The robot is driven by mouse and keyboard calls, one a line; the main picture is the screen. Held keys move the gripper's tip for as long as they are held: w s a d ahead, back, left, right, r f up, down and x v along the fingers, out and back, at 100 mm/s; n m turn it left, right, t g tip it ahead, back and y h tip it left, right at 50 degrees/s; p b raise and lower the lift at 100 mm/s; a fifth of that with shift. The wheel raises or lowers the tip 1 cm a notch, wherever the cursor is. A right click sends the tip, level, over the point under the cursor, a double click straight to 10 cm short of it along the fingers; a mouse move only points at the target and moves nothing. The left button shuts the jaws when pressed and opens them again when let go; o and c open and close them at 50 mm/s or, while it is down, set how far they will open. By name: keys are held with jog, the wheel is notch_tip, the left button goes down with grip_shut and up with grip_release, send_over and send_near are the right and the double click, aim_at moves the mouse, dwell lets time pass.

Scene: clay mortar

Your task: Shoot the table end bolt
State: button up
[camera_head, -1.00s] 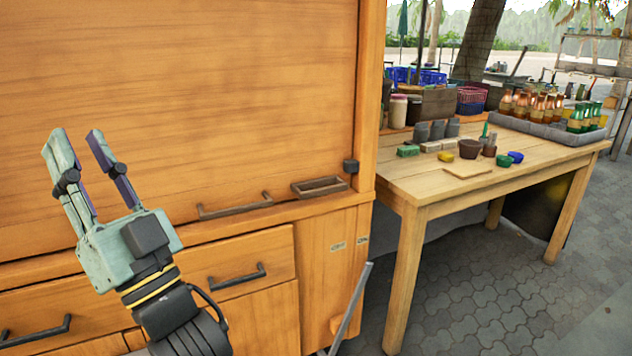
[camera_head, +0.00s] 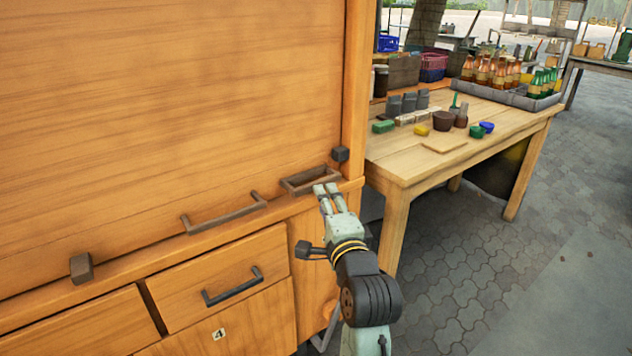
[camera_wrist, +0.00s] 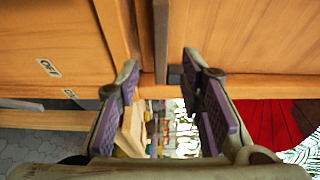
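A dark square bolt knob (camera_head: 340,154) sits on the cabinet front at its table end, by the right post. A second dark knob (camera_head: 81,268) is at the lower left of the large wooden panel (camera_head: 170,110). In the wrist view my gripper (camera_wrist: 160,68) is open, with a gap between the purple-padded fingers. A small dark block (camera_wrist: 174,75) shows by the right fingertip; I cannot tell whether it is the knob or whether they touch.
A long bar handle (camera_head: 225,212) sits on the panel's lower edge. Drawers with dark handles (camera_head: 233,287) are below. A wooden table (camera_head: 400,165) with pots, sponges and bottles stands at right. The paved floor (camera_head: 450,270) is clear.

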aim_at(318, 181)
jog(key=p+x, duration=0.1)
jog(key=x, duration=0.6)
jog(key=shift+w+a, duration=0.15)
jog(key=shift+w, duration=0.2)
jog(key=shift+c, duration=0.2)
grip_shut()
